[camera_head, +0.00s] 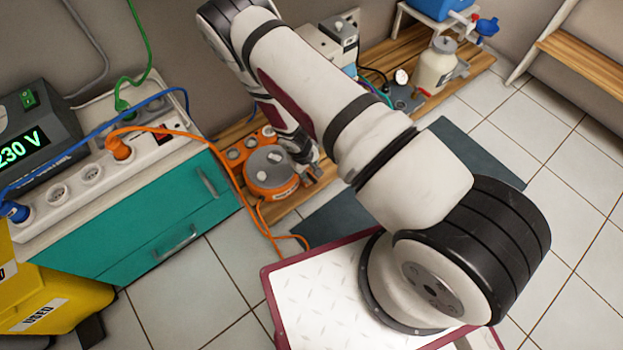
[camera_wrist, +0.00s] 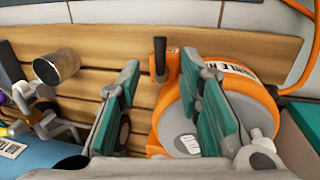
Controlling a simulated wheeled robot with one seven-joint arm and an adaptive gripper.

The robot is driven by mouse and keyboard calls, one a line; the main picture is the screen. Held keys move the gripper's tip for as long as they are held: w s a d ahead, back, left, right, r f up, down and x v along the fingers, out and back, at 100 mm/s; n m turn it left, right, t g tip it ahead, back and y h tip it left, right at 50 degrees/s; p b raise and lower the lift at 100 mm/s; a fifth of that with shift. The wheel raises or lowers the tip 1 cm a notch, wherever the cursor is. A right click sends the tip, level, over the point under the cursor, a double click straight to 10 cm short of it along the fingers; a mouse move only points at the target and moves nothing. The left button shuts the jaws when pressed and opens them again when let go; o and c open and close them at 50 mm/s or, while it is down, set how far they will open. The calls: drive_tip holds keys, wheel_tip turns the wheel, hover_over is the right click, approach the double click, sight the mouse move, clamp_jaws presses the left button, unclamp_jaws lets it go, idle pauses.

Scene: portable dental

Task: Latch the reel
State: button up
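The orange cable reel (camera_head: 268,172) with a grey round face sits on the low wooden bench in the head view. In the wrist view the reel (camera_wrist: 178,122) fills the right half, with a white printed label on its rim. A black upright lever (camera_wrist: 160,58) stands at the reel's left edge, in line with the gap between my fingers. My gripper (camera_wrist: 168,100) is open, its teal-padded fingers apart with nothing clearly held between them. The right finger covers part of the reel. In the head view my gripper (camera_head: 308,164) is at the reel's right side.
An orange cable (camera_head: 232,160) runs from the white power strip (camera_head: 95,165) to the reel. A teal drawer cabinet (camera_head: 170,215) stands left of the reel. A metal cup (camera_wrist: 56,64) lies left of my fingers on the slatted bench (camera_wrist: 100,40). Tiled floor is free in front.

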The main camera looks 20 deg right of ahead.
sight(312, 178)
drive_tip(key=f, duration=0.1)
drive_tip(key=f+b, duration=0.1)
drive_tip(key=f, duration=0.1)
drive_tip(key=d+f, duration=0.1)
drive_tip(key=f, duration=0.1)
drive_tip(key=shift+w+f+b, duration=0.1)
drive_tip(key=shift+w+b, duration=0.05)
drive_tip(key=shift+b, duration=0.25)
clamp_jaws()
